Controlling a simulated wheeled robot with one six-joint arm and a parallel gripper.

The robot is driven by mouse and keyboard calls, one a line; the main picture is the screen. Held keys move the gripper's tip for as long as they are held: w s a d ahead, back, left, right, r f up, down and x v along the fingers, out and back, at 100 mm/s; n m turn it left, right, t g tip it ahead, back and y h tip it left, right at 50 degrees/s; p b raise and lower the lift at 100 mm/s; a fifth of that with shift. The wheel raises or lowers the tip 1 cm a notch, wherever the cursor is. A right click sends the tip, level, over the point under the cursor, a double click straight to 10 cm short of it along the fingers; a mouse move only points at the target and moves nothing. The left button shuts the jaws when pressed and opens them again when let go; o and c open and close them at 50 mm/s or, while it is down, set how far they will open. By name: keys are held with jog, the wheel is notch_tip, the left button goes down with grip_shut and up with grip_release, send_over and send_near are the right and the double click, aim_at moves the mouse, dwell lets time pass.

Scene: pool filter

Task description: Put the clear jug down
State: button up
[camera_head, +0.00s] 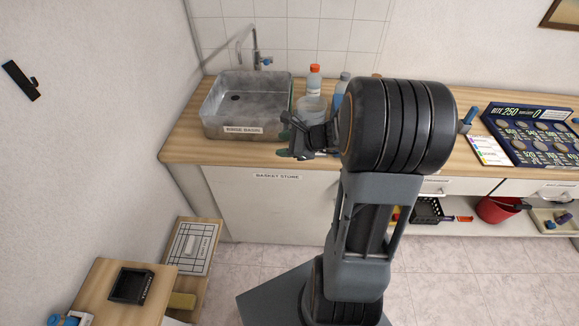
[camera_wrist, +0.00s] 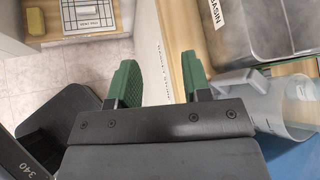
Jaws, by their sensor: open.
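The clear jug (camera_head: 311,108) stands upright on the wooden counter (camera_head: 184,149), just right of the rinse basin (camera_head: 228,132). In the wrist view the translucent jug (camera_wrist: 297,110) is at the right edge, its pale handle pointing left toward my gripper (camera_wrist: 160,85). The green fingers are apart with nothing between them, and the handle lies to the right of the right finger. In the head view my gripper (camera_head: 287,143) is at the counter's front edge, in front of the jug. My arm hides part of the counter behind it.
A bottle with an orange cap (camera_head: 314,80) and blue bottles stand behind the jug. A tap (camera_head: 256,55) rises behind the basin. A blue coin board (camera_head: 530,133) lies farther right. A low wooden table (camera_head: 104,275) stands at lower left. The counter left of the basin is narrow.

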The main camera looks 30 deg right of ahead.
jog(key=s+a+r+n+g+h, duration=0.2)
jog(key=s+a+r+n+g, duration=0.25)
jog(key=s+a+n, duration=0.7)
jog(key=s+d+r+n+h, duration=0.2)
jog(key=s+d+n+h, duration=0.2)
jog(key=n, duration=0.7)
jog(key=shift+s+r+h, duration=0.15)
jog(key=shift+r+h, duration=0.15)
jog(key=shift+h, duration=0.4)
jog(key=shift+d, duration=0.1)
jog(key=shift+c, duration=0.2)
